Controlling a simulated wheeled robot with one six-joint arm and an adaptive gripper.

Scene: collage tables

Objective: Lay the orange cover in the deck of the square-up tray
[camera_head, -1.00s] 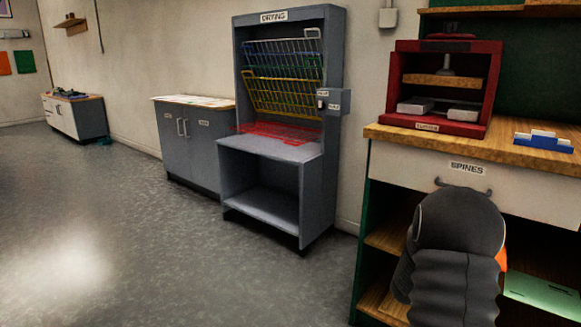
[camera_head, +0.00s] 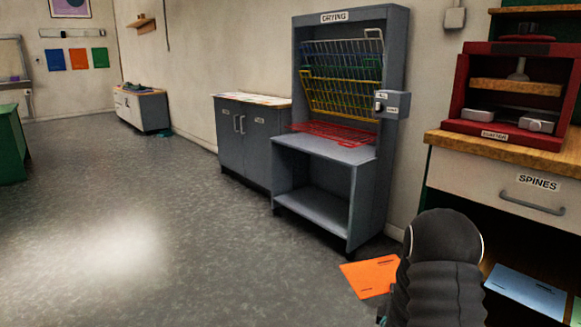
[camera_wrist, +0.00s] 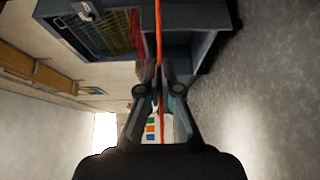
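The orange cover (camera_head: 370,277) shows as a flat sheet just left of my dark arm in the head view; my arm hides its right part. In the wrist view the cover (camera_wrist: 159,32) is seen edge-on as a thin orange strip. It runs between the fingers of my gripper (camera_wrist: 159,78), which is shut on it. The gripper holds it up in front of the grey drying rack. I cannot make out the square-up tray in either view.
A grey rack labelled DRYING (camera_head: 352,170) stands by the wall, with a grey cabinet (camera_head: 243,140) to its left. At right, a red press (camera_head: 458,98) stands on a wood-topped cabinet labelled SPINES. A blue sheet (camera_head: 527,290) lies below. Open grey floor (camera_head: 150,210) spreads left.

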